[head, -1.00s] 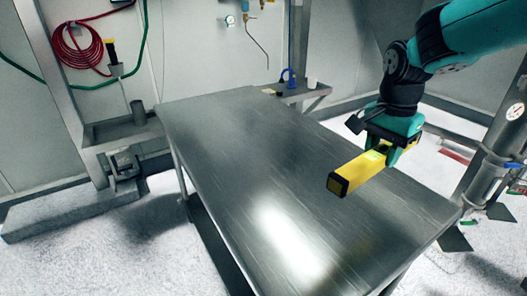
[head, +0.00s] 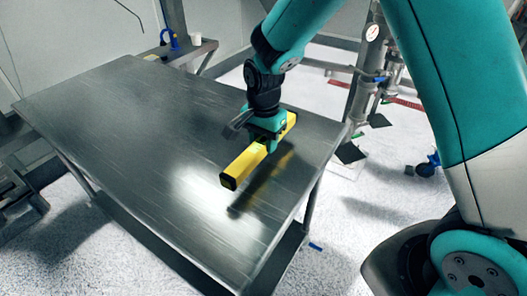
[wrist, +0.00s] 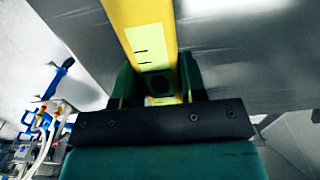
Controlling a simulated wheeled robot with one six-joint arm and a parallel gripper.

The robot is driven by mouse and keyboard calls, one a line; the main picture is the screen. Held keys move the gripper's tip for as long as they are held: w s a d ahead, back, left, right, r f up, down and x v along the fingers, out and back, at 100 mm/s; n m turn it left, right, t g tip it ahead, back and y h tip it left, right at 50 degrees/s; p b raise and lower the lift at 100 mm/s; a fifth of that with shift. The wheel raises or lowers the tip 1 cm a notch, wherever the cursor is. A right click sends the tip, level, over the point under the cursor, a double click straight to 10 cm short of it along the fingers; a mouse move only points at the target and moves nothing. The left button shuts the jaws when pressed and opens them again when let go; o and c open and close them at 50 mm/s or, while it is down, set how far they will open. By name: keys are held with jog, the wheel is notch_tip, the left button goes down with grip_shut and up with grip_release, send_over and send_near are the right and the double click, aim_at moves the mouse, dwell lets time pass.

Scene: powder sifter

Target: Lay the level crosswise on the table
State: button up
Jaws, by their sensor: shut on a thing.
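The yellow level (head: 244,166) with black ends is held above the steel table (head: 130,115) in the head view. Its reflection shows on the tabletop to the right, with a gap between. It points from lower left to upper right, across the table's long side. My gripper (head: 268,141) is shut on the level near its middle. In the wrist view the level (wrist: 141,30) runs up between the two fingers of my gripper (wrist: 158,85). The level's far end is partly hidden behind my gripper in the head view.
The tabletop is otherwise bare. A side shelf at the back holds a blue item (head: 170,40) and a white cup (head: 196,39). Steel pipework with a gauge (head: 372,32) stands at the right beyond the table. White floor lies around the table.

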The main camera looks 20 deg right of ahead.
aim_at(264, 162)
jog(key=shift+f, duration=2.15)
jog(key=o, duration=1.1)
jog(key=shift+f, duration=0.1)
notch_tip(264, 162, up, 12)
jog(key=shift+f+b, duration=0.15)
jog(key=shift+b, duration=0.4)
jog(key=s+a+r+n+y, duration=0.1)
jog(key=s+r+n, duration=0.2)
jog(key=s+n, duration=0.3)
jog(key=s+a+r+n+y, duration=0.1)
jog(key=s+a+r+n, duration=0.1)
jog(key=s+n, duration=0.4)
jog(key=s+a+r+n+y, duration=0.1)
jog(key=s+r+n, duration=0.3)
jog(key=s, duration=0.8)
jog(key=shift+s+a+r+n+y, duration=0.2)
jog(key=shift+s+a+n+y, duration=0.15)
jog(key=shift+n+y, duration=0.45)
